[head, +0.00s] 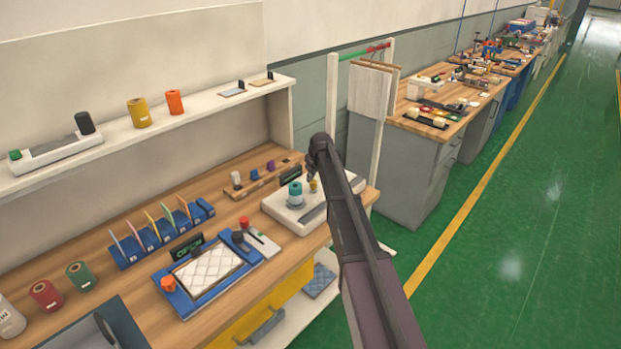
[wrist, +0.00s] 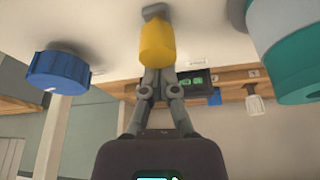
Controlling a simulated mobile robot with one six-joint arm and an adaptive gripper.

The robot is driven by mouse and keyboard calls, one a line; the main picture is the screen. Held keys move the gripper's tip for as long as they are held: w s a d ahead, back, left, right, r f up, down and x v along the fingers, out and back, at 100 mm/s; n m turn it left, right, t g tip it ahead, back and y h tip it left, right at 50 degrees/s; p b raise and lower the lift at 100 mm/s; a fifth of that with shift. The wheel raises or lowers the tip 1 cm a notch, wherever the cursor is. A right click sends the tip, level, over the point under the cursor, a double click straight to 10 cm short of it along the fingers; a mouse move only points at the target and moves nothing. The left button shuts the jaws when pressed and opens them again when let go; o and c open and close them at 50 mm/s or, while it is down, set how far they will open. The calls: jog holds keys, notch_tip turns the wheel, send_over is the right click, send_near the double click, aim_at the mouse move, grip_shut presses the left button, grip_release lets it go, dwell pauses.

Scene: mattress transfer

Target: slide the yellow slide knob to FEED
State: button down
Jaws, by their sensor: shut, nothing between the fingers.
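The yellow slide knob (head: 313,186) stands on a white panel (head: 284,221) at the right end of the workbench, just right of a teal cylinder (head: 295,195). In the wrist view the yellow knob (wrist: 158,43) is straight ahead of my fingertips, and the teal cylinder (wrist: 290,50) is at the right. My gripper (wrist: 157,72) is shut and empty, with its tips at or very near the knob; I cannot tell whether they touch. In the head view my arm hides part of the panel. I cannot read a FEED label.
A blue knob (wrist: 57,72) is left of my fingers in the wrist view. A wooden rack (head: 262,180) with small pegs stands behind the panel. A blue-framed tray (head: 205,272) lies to the left on the bench. A white post frame (head: 333,90) stands beyond my arm.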

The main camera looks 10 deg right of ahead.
aim_at(313, 182)
jog(key=p+v, duration=0.6)
jog(key=shift+r, duration=0.15)
jog(key=shift+p+v, duration=1.7)
jog(key=shift+v, duration=0.15)
jog(key=shift+s, duration=0.1)
jog(key=s+a+f+m+g, duration=0.1)
jog(key=s+a+m, duration=0.1)
jog(key=s, duration=1.7)
jog(key=s+a+f+m+g+h+b, duration=0.1)
jog(key=s+a+m+g, duration=0.1)
jog(key=s, duration=1.8)
jog(key=shift+f+m+h+b, duration=0.3)
jog(key=shift+f+m, duration=0.05)
jog(key=shift+m, duration=0.15)
jog(key=shift+a, duration=0.1)
